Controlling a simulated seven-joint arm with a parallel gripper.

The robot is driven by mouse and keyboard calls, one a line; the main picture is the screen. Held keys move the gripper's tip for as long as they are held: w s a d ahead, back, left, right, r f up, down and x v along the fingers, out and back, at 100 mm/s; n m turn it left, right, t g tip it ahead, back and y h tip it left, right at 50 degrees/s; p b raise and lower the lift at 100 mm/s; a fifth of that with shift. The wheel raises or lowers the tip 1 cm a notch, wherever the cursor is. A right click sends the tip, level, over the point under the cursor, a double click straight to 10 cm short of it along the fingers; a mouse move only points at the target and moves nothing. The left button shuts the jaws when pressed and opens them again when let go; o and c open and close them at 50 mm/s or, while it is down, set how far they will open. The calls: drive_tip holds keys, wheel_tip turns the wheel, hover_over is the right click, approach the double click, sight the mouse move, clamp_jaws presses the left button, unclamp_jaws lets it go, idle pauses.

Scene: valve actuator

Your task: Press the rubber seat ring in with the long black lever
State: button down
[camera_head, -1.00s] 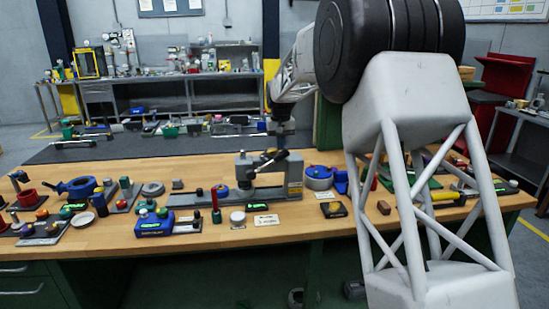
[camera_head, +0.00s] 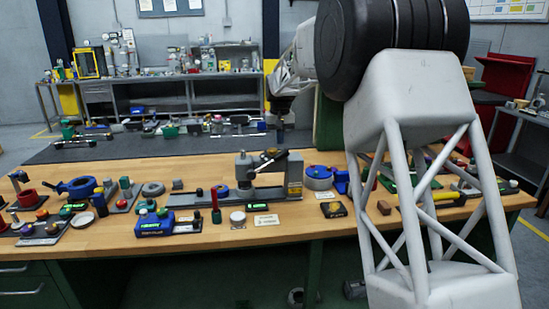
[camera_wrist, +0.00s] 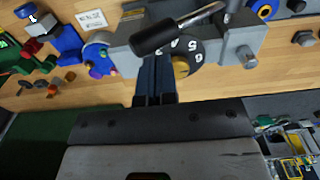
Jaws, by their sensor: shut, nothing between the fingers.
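The grey bench press (camera_head: 245,175) stands at mid-table on a long grey base. Its long black lever (camera_head: 272,160) slants up to the right in the head view. In the wrist view the lever's black grip (camera_wrist: 155,38) lies just beyond my gripper (camera_wrist: 156,62), with its metal rod running up right. My gripper's two dark fingers are together and empty, their tips close below the grip; contact cannot be told. In the head view my gripper is small and dark above the press. I cannot make out the rubber seat ring with certainty.
A black numbered dial (camera_wrist: 186,58) sits right of my fingers in the wrist view. A blue valve body (camera_head: 78,187) and a grey ring (camera_head: 153,189) lie left of the press. A blue-and-grey round part (camera_head: 319,177) stands at its right.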

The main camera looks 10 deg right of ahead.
drive_tip(key=shift+r, duration=1.85)
drive_tip(key=s+d+r+t, duration=0.1)
drive_tip(key=s+r, duration=0.1)
drive_tip(key=s, duration=1.3)
drive_tip(key=s+d+r, duration=0.1)
drive_tip(key=s+r, duration=0.2)
drive_tip(key=s, duration=1.2)
drive_tip(key=s+f, duration=0.4)
drive_tip(key=s, duration=0.6)
drive_tip(key=s+f+t, duration=0.1)
drive_tip(key=s+f, duration=0.3)
drive_tip(key=s, duration=0.6)
drive_tip(key=s+f, duration=0.4)
drive_tip(key=s, duration=0.7)
drive_tip(key=shift+t, duration=0.3)
